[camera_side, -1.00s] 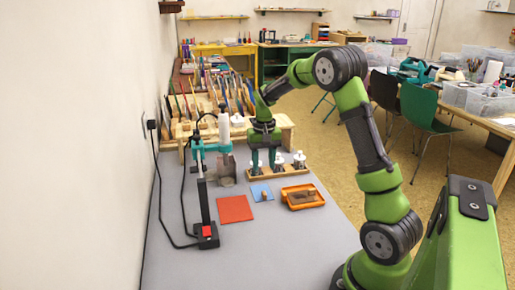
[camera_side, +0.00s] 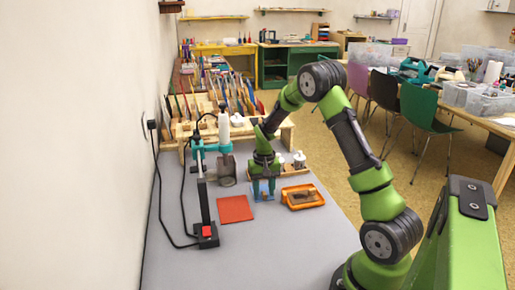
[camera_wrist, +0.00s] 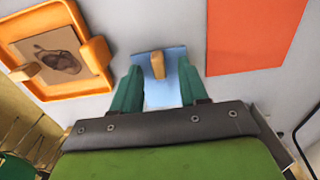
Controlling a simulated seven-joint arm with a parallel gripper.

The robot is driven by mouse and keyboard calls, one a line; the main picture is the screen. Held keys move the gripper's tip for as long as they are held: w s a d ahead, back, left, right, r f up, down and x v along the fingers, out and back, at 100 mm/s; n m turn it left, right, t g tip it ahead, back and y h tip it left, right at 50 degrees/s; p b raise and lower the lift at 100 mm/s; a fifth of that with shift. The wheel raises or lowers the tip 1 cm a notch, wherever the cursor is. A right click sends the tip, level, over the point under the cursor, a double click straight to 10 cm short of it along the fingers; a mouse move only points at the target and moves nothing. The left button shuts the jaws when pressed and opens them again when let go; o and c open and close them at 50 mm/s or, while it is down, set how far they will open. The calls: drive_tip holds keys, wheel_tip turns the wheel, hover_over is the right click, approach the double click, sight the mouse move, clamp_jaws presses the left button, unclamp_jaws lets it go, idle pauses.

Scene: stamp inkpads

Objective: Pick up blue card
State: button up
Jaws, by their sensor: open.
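The blue card (camera_wrist: 174,88) lies flat on the grey table, with a small wooden piece (camera_wrist: 157,66) standing on it. In the side view the card (camera_side: 264,196) is largely hidden behind my fingers. My gripper (camera_side: 263,190) points down over the card. In the wrist view my gripper (camera_wrist: 159,68) is open, with one green finger on each side of the wooden piece and nothing clasped. I cannot tell how far the fingertips are above the card.
A red-orange card (camera_side: 235,209) lies to the left of the blue card.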

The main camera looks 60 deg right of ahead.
drive_tip(key=shift+c, duration=0.4)
clamp_jaws()
drive_tip(key=shift+r, duration=0.1)
